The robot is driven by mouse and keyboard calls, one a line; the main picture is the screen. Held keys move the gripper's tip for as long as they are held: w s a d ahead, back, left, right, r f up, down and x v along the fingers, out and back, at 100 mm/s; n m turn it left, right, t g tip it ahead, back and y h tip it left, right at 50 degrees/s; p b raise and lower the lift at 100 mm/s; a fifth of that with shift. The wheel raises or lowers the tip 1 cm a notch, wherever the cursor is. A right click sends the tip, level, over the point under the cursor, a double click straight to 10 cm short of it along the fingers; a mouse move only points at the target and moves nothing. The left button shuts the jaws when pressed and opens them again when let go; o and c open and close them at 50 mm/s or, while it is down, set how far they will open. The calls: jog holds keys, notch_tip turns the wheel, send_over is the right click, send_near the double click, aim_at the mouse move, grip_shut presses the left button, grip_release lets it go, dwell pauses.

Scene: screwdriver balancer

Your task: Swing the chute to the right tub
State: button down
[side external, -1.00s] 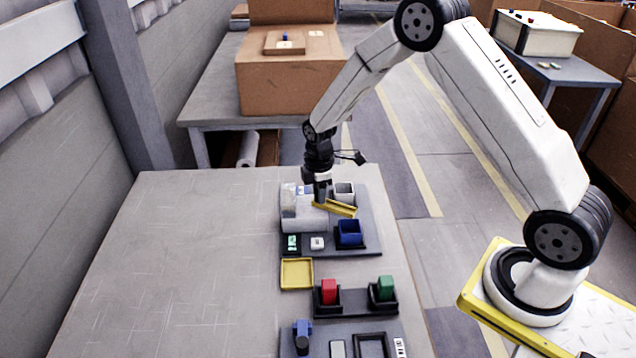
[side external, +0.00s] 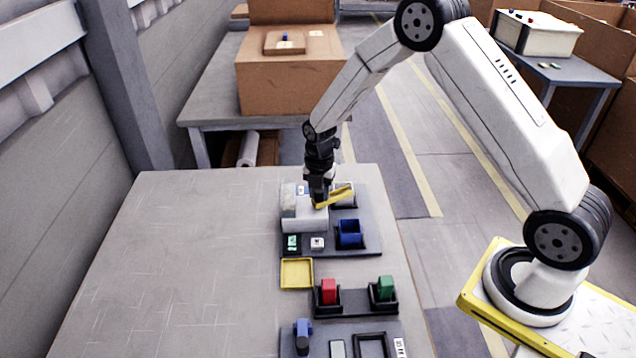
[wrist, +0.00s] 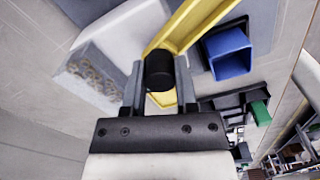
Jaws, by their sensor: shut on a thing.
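The yellow chute (side external: 340,196) sits on the machine on the dark board. Its free end points toward the grey tub (side external: 351,204) at the far side, which the chute partly covers. The blue tub (side external: 350,228) stands nearer, clear of the chute, and also shows in the wrist view (wrist: 229,52). My gripper (side external: 319,201) is at the chute's pivot end. In the wrist view its fingers are shut on a black knob (wrist: 159,70) on the chute (wrist: 195,22). Where the chute's end lies over the grey tub is hard to tell.
The white machine body (side external: 305,219) with a clear hopper (side external: 288,203) lies left of the chute. A green switch (side external: 292,243) and a white button box (side external: 317,243) sit in front. A yellow tray (side external: 297,273) and red and green blocks are nearer. The table's left is bare.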

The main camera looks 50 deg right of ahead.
jog(key=n, duration=0.5)
jog(key=shift+n, duration=0.3)
dwell(0.4)
jog(key=shift+c, duration=1.9)
grip_release()
jog(key=shift+r, duration=0.15)
jog(key=shift+r, duration=3.8)
jog(key=shift+s, duration=0.1)
